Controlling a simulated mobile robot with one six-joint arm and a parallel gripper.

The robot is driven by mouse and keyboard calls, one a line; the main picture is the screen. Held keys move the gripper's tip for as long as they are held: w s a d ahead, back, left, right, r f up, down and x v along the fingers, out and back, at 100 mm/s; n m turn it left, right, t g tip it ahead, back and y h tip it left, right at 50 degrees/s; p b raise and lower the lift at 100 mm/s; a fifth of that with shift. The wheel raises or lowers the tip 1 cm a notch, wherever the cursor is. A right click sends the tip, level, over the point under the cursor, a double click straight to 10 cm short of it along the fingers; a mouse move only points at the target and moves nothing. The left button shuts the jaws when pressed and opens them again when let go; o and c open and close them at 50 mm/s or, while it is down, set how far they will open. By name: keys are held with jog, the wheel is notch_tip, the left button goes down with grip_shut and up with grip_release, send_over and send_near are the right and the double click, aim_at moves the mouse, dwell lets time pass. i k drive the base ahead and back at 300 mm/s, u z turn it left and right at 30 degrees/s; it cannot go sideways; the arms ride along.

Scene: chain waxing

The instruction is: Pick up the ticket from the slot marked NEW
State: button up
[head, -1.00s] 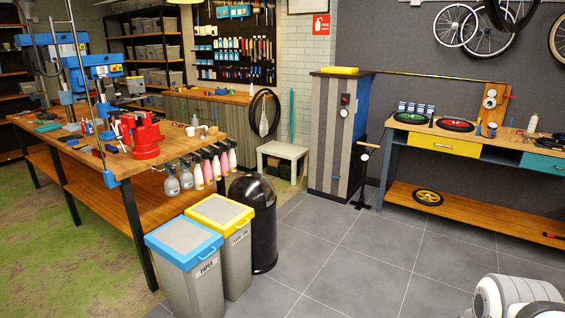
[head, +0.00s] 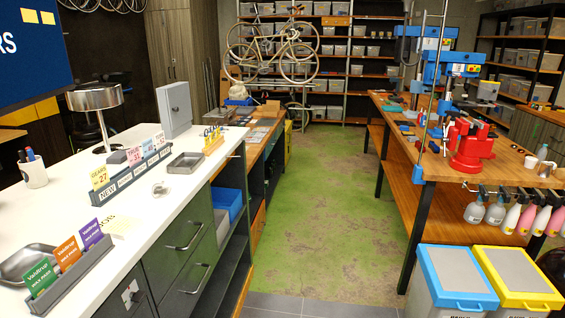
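A dark grey ticket rack (head: 139,175) stands on the white counter in the left of the head view. Its nearest slot carries the label NEW (head: 107,195). A yellow ticket (head: 99,177) reading GEARS 27 stands upright in that slot. Behind it along the rack stand a pink ticket (head: 134,155) and paler tickets in other slots; their print is too small to read surely. My gripper is not in view.
The white counter (head: 160,217) also bears a card holder (head: 75,275) with green, orange and purple cards, metal trays, a pen cup (head: 34,173) and a lamp (head: 95,98). Green floor (head: 310,200) lies clear between the counter and the wooden workbench (head: 455,197). Bins (head: 458,275) stand front right.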

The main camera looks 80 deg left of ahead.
aim_at(100, 177)
jog(key=u, duration=2.85)
jog(key=i, duration=2.45)
jog(key=u, duration=2)
